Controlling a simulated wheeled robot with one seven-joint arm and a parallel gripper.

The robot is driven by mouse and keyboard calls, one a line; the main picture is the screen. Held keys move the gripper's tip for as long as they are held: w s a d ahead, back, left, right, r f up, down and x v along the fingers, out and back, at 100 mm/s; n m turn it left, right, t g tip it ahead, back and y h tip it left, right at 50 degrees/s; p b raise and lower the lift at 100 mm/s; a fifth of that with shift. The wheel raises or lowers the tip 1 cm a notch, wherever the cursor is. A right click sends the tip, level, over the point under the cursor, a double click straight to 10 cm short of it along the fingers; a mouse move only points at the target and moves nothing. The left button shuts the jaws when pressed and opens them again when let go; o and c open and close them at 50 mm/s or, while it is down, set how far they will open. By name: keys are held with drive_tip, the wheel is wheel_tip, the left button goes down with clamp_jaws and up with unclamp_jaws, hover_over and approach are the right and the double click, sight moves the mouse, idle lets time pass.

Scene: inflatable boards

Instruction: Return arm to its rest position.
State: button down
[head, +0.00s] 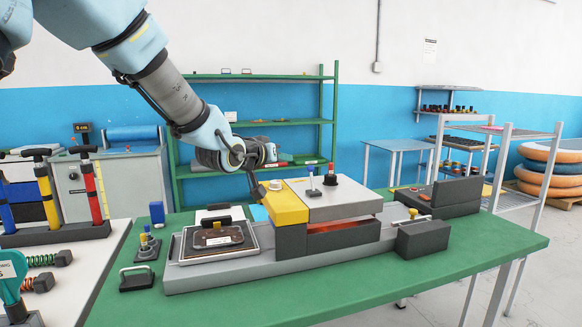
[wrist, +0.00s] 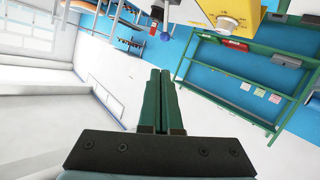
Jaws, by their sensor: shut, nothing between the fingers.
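My arm reaches in from the upper left of the head view and bends down at the wrist. My gripper (head: 259,193) is above the green table, close to the yellow block (head: 285,205) of a grey bench machine. I cannot tell whether it touches the block. In the wrist view the two green fingers (wrist: 160,73) lie together, shut with nothing between them. The yellow block (wrist: 235,15) also shows at the top of the wrist view, beyond the fingers.
The machine (head: 340,203) has a tray (head: 185,245) with a dark plate at its left end. A pump rack (head: 60,232) is at left. Green shelves (head: 260,123) stand behind.

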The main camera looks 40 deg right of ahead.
drive_tip(key=shift+s+a+r, duration=0.15)
drive_tip(key=shift+a+r, duration=0.05)
drive_tip(key=shift+a, duration=0.25)
idle(0.3)
drive_tip(key=w+a+f+n+y, duration=0.2)
drive_tip(key=w+a+f+y, duration=0.15)
drive_tip(key=a, duration=0.65)
drive_tip(key=w+a+f+n+t+y, duration=0.1)
drive_tip(key=w+a+f+y, duration=0.3)
drive_tip(key=a, duration=0.6)
drive_tip(key=w+a+f+n+y, duration=0.15)
drive_tip(key=a+f, duration=0.35)
drive_tip(key=a, duration=0.5)
drive_tip(key=s+a+f+n+g+y, duration=0.2)
drive_tip(key=s+a, duration=0.4)
drive_tip(key=a, duration=0.4)
drive_tip(key=s+a+f+n+g+y, duration=0.2)
drive_tip(key=s+a, duration=0.5)
drive_tip(key=a, duration=0.4)
drive_tip(key=shift+s+f+n+g+y, duration=0.3)
drive_tip(key=shift+f+n+g+y, duration=0.15)
drive_tip(key=shift+f, duration=0.5)
drive_tip(key=c, duration=1.5)
unclamp_jaws()
drive_tip(key=shift+a, duration=0.1)
